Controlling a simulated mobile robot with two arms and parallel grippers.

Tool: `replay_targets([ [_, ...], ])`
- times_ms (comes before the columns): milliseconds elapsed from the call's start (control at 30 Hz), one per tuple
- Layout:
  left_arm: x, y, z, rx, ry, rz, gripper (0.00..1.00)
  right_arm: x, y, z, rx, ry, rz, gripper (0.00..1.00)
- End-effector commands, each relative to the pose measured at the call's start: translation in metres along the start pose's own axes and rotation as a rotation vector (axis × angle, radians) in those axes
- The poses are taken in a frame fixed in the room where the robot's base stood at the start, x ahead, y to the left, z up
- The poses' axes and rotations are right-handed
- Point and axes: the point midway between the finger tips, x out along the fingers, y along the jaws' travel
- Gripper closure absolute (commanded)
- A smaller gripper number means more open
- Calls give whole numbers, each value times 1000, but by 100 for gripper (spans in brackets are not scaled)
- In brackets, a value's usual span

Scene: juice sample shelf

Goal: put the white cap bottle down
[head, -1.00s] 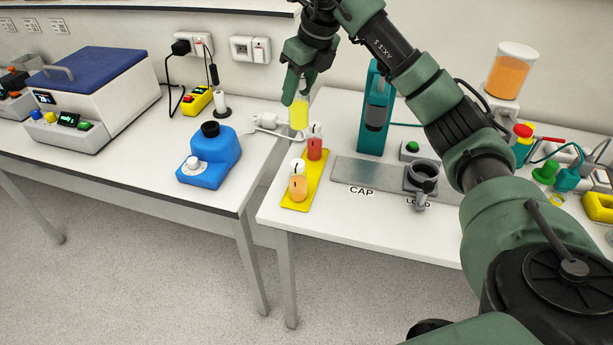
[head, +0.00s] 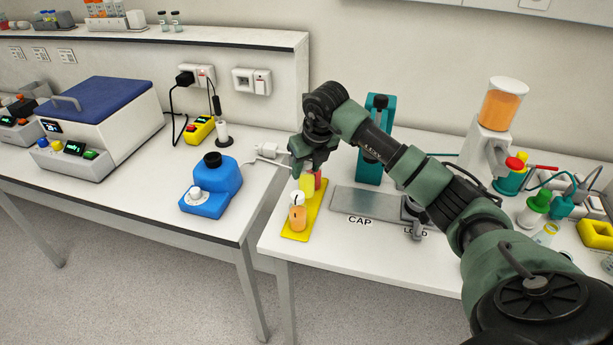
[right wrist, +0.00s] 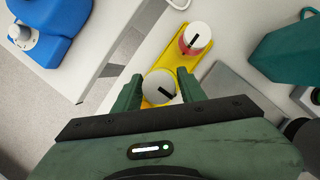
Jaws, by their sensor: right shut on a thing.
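My right gripper (head: 306,170) is shut on the yellow bottle (head: 307,184), low over the yellow tray (head: 318,210). In the right wrist view a white cap with a black mark (right wrist: 159,88) sits between the fingers. The red bottle (head: 318,179) stands right behind the yellow one; its white cap (right wrist: 197,36) shows in the right wrist view. The orange bottle with a white cap (head: 297,217) stands at the tray's front end. I cannot tell whether the held bottle's base touches the tray. My left gripper is not in view.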

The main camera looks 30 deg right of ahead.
Motion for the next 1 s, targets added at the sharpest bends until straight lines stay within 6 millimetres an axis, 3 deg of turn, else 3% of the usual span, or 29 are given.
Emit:
replay_targets([
  [400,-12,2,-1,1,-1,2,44,39,0,-15,1,1,0,100],
  [700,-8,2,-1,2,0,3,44,42,0,-15,0,-1,-1,100],
  [733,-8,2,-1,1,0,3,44,42,0,-16,0,0,-1,56],
  [800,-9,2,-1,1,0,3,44,42,0,-15,0,0,-1,38],
  [1000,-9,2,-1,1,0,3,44,41,0,-15,0,0,-1,38],
])
